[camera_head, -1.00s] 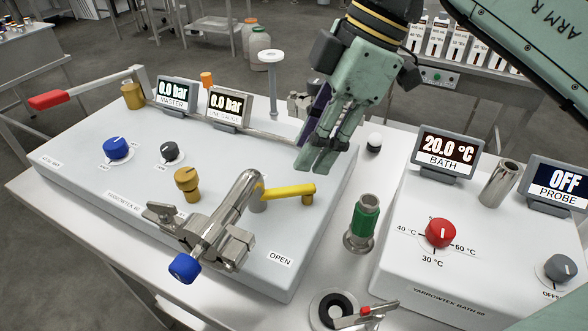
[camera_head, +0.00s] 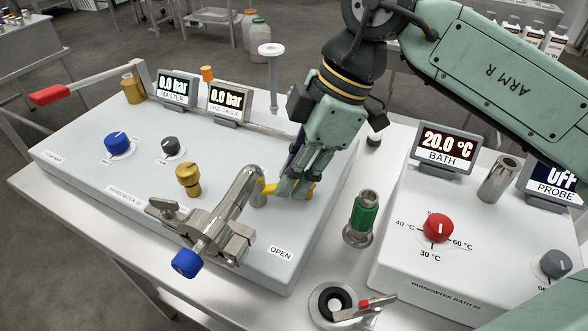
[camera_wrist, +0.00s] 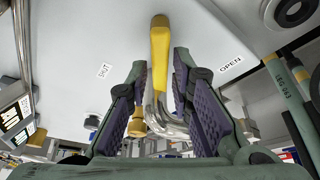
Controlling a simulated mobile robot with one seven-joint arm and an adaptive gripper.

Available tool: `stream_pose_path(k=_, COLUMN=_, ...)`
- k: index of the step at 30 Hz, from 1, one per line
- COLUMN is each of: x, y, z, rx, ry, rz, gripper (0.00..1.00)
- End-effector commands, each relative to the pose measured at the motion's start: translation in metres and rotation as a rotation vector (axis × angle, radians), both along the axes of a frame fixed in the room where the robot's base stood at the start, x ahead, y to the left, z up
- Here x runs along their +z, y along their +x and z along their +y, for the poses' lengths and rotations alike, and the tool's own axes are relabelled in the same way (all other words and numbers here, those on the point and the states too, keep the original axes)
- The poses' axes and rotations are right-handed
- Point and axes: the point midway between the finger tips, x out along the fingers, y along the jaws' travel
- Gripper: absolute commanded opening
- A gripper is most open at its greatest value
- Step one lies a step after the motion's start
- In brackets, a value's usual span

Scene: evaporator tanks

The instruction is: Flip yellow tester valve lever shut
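The yellow tester valve lever (camera_head: 266,187) sits on the white tester panel, beside a metal pipe fitting (camera_head: 232,200). My gripper (camera_head: 292,187) is down at the lever and hides much of it in the head view. In the wrist view the lever (camera_wrist: 160,60) runs between the two purple-padded fingers, with a visible gap on either side. The gripper is open around it. In the wrist view a SHUT label (camera_wrist: 103,70) lies left of the lever and an OPEN label (camera_wrist: 230,65) lies right. The OPEN label also shows in the head view (camera_head: 281,253).
A blue-ended clamp (camera_head: 187,262) and brass knob (camera_head: 188,178) stand left of the lever. A green-sleeved fitting (camera_head: 363,215) stands close on the right, before the bath unit (camera_head: 460,270). A white-topped post (camera_head: 271,50) rises behind. Two pressure displays (camera_head: 228,103) stand at the back.

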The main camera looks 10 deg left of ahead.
Motion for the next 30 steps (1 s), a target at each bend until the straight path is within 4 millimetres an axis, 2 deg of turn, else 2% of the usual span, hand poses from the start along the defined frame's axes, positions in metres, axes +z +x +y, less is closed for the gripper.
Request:
stream_pose_path(k=8, x=0.0002, y=0.0000, z=-0.0001, rx=0.000, ry=0.000, rz=0.000, gripper=0.00)
stream_pose_path(k=30, x=0.0002, y=0.0001, z=-0.0010, rx=-0.002, ry=-0.001, rz=-0.001, gripper=0.00)
